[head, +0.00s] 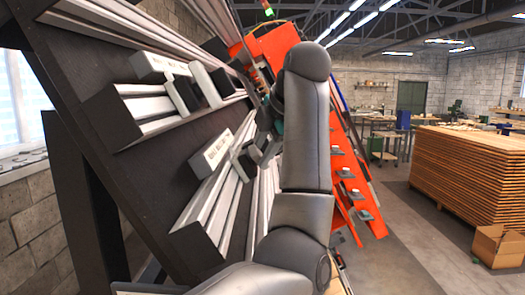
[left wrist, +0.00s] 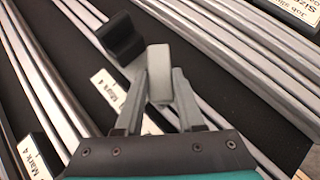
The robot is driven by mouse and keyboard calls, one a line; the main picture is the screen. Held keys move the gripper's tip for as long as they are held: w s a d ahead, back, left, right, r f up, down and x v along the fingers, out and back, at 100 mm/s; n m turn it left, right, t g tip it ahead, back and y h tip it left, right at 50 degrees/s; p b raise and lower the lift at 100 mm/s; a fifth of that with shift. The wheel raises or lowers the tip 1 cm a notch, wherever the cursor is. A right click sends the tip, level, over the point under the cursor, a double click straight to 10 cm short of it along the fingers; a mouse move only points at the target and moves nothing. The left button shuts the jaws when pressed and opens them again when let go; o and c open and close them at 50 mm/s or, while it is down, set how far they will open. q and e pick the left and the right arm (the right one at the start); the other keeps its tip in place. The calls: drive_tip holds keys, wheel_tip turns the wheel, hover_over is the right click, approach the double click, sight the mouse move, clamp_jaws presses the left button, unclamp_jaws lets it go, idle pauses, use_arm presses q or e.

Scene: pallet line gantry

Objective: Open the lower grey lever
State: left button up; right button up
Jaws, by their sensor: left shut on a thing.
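The lower grey lever (left wrist: 159,62) is a pale grey block with rounded edges, seen in the left wrist view beside a black block (left wrist: 120,38). My left gripper (left wrist: 161,88) has a finger on each side of the lever and is shut on it. In the head view my left gripper (head: 261,152) is at the lower set of rails, partly hidden by my own arm. The upper grey lever (head: 205,84) stands between black blocks on the upper rails, apart from the gripper. My right gripper is not in view.
A dark sloping panel (head: 75,85) carries the pale metal rails (head: 212,205). White labels, one reading "Mark 4" (left wrist: 107,88), lie near the fingers. Orange racking (head: 352,180) stands behind my arm. Stacked boards (head: 465,170) and a cardboard box (head: 498,246) are at the right, beside open floor.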

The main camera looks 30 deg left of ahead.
use_arm(q)
clamp_jaws()
drive_tip(key=n+y+b, duration=0.1)
drive_tip(key=n+t+y+b, duration=0.1)
drive_tip(key=b, duration=0.1)
drive_tip(key=n+y+b, duration=0.1)
drive_tip(key=b, duration=0.1)
drive_tip(key=shift+s+d+f, duration=0.1)
drive_tip(key=shift+d+f, duration=0.15)
drive_tip(key=shift+f, duration=0.1)
drive_tip(key=o, duration=1)
unclamp_jaws()
drive_tip(key=shift+c, duration=0.2)
